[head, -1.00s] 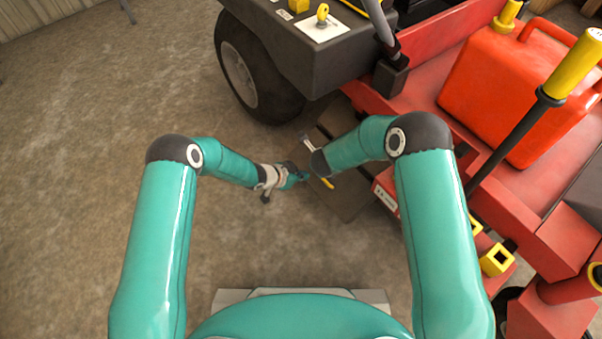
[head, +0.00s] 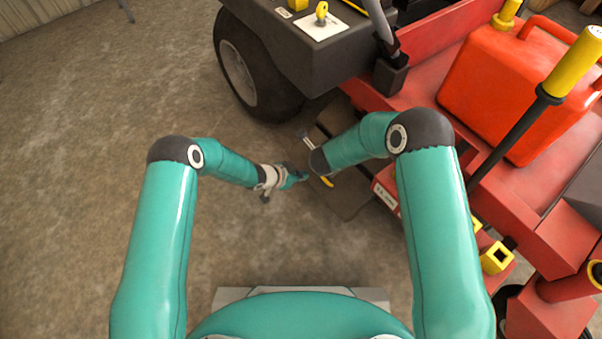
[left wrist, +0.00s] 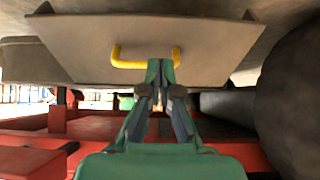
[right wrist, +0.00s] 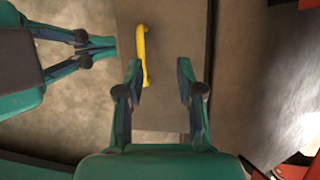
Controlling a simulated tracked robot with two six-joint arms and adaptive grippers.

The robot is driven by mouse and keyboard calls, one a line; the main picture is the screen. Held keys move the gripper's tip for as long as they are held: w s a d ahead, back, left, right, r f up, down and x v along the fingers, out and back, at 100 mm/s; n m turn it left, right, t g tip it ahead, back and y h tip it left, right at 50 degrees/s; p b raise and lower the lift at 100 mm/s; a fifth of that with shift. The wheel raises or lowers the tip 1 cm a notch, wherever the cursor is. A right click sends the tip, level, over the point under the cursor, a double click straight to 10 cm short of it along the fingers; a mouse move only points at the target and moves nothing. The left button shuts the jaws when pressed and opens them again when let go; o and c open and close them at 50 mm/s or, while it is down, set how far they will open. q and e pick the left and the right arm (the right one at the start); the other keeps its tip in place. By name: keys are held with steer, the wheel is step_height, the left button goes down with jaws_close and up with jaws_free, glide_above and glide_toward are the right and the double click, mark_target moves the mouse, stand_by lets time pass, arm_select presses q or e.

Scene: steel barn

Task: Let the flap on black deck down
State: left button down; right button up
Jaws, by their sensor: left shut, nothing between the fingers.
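The flap (head: 345,195) is a flat grey-brown plate at the side of the red machine, with a yellow handle (head: 327,182) near its left edge. In the left wrist view the flap (left wrist: 90,45) is raised above the red frame, its handle (left wrist: 130,64) facing me. My left gripper (head: 303,177) is shut and empty, its tips (left wrist: 160,64) just in front of the handle; contact cannot be told. My right gripper (right wrist: 159,68) is open over the flap (right wrist: 170,25), its left finger close to the handle (right wrist: 142,45). My right arm hides that gripper in the head view.
A black tyre (head: 255,75) and a dark grey body (head: 310,50) stand behind the flap. A red fuel can (head: 510,90) and a yellow-gripped lever (head: 570,65) are at right. The floor (head: 90,120) at left is clear.

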steer(key=d+v, duration=0.1)
steer(key=v, duration=1)
steer(key=s+d+f+n+g+y, duration=0.1)
steer(key=s+f+n, duration=0.3)
steer(key=s+n, duration=0.4)
steer(key=s+d+f+n+g+y+b, duration=0.1)
steer(key=s+f+n, duration=0.3)
steer(key=s+n, duration=0.4)
steer(key=s+d+f+n+g+y, duration=0.2)
steer(key=s+d+f+n+g, duration=0.1)
steer(key=s+n, duration=0.5)
steer(key=shift+s+d+f+n+g+y, duration=0.15)
steer(key=shift+f+n+g+y, duration=0.15)
steer(key=shift+f+n, duration=0.55)
steer(key=shift+r, duration=0.1)
